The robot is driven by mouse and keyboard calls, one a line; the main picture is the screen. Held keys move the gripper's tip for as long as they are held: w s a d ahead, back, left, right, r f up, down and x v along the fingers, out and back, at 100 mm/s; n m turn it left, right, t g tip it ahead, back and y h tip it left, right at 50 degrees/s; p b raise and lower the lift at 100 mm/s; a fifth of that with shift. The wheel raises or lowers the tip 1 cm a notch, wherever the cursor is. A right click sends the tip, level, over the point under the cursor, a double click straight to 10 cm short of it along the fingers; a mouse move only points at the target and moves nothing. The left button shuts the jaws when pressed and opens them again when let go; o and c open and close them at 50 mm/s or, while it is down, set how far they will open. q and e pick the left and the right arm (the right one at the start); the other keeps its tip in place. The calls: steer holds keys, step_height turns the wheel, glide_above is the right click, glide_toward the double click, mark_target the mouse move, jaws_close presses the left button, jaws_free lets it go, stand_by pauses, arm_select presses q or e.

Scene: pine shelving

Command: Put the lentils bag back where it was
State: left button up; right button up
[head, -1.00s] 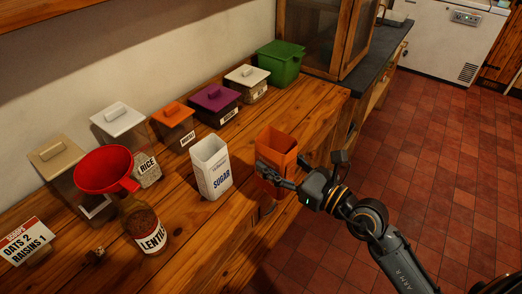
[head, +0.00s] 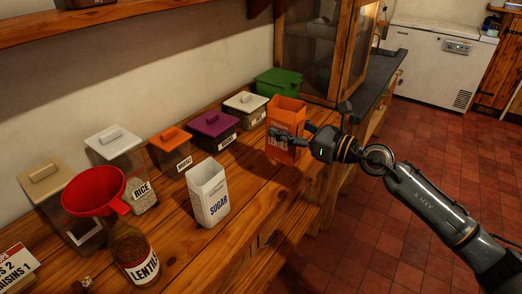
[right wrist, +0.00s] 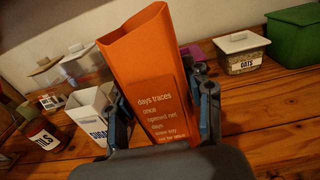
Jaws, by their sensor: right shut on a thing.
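The orange lentils bag (head: 287,106) is upright and open at the top, above the right part of the wooden counter. I cannot tell whether its base touches the wood. My right gripper (head: 291,137) is shut on the bag from its right side and covers part of its label. In the right wrist view the bag (right wrist: 152,50) stands between the two fingers (right wrist: 163,100), slightly tilted in the picture, with small white print facing me. A jar labelled lentils (head: 131,250) with a red funnel (head: 95,190) on it stands at the front left. My left gripper is not in view.
The white sugar bag (head: 208,193) stands left of the orange bag. Lidded bins line the wall, among them a purple-lidded one (head: 213,124), a white-lidded one (head: 245,103) and a green one (head: 279,82). Bare counter (head: 245,165) lies between the sugar and orange bags.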

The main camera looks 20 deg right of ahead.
steer(key=w, duration=0.1)
steer(key=w+a+f, duration=0.1)
steer(key=w, duration=0.1)
steer(key=w+a+f, duration=0.1)
steer(key=shift+w, duration=0.15)
steer(key=w+f, duration=0.1)
steer(key=f, duration=0.2)
steer(key=w+a+f+b, duration=0.1)
steer(key=f, duration=0.2)
steer(key=w+f, duration=0.2)
steer(key=shift+a+f, duration=0.4)
steer(key=o, duration=1)
steer(key=shift+s+f+b, duration=0.1)
steer(key=shift+f+b, duration=0.1)
steer(key=shift+b, duration=0.1)
steer(key=o, duration=0.4)
steer(key=shift+o, duration=0.2)
steer(key=shift+r, duration=0.1)
